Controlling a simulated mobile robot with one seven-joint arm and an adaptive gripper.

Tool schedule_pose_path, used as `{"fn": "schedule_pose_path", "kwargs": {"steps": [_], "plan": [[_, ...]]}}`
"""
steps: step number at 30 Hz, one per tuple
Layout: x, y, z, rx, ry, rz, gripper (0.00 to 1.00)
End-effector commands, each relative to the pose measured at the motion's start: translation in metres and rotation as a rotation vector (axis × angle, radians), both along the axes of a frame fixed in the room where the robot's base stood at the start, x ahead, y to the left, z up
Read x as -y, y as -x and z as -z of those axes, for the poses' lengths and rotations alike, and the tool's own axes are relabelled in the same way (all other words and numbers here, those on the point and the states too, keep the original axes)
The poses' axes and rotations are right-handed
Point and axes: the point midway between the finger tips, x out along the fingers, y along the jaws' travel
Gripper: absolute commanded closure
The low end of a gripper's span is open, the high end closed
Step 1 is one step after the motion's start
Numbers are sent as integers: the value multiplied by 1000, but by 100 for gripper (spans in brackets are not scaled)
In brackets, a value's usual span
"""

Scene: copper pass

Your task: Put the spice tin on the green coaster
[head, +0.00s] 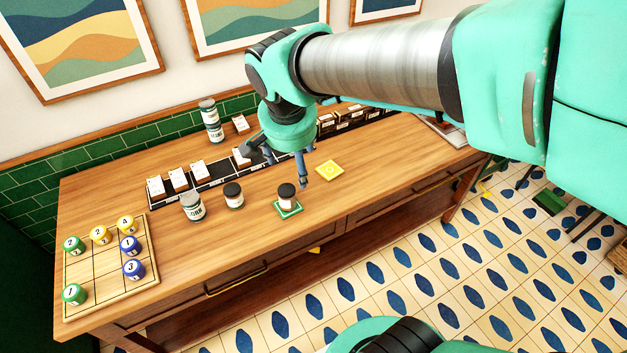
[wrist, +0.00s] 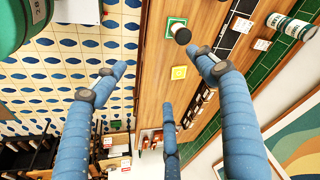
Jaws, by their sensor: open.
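A small tin with a dark lid and pale label (head: 286,192) stands upright on the green coaster (head: 290,212), near the front edge of the counter. In the wrist view this tin (wrist: 182,35) and the green coaster (wrist: 172,22) show at the top. A similar dark-lidded tin (head: 233,195) stands to the left on bare wood. The labels are too small to tell which is the spice tin. My gripper (head: 302,175) is open and empty, its fingers pointing down above the counter, behind and right of the tin on the coaster. In the wrist view its fingers (wrist: 162,70) are spread apart.
A yellow coaster (head: 329,171) lies empty to the right. A larger can (head: 192,207) stands left; two stacked cans (head: 211,122) stand at the back. A board (head: 100,262) with numbered pieces lies far left. A dark rack with cards (head: 205,177) runs behind.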

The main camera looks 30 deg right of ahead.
Motion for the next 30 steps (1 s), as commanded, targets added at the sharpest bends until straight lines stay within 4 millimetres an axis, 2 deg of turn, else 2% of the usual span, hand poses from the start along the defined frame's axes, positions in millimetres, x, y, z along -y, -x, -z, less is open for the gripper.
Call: {"fn": "schedule_pose_path", "kwargs": {"steps": [1,6,9,13,19,30], "plan": [[0,17,-11,20,-1,-58,29],[-2,70,-35,74,20,-291,29],[-5,97,-42,108,42,-414,29],[-9,123,-45,145,72,-542,29],[-12,141,-47,172,100,-637,29],[-13,142,-45,173,104,-648,29]]}}
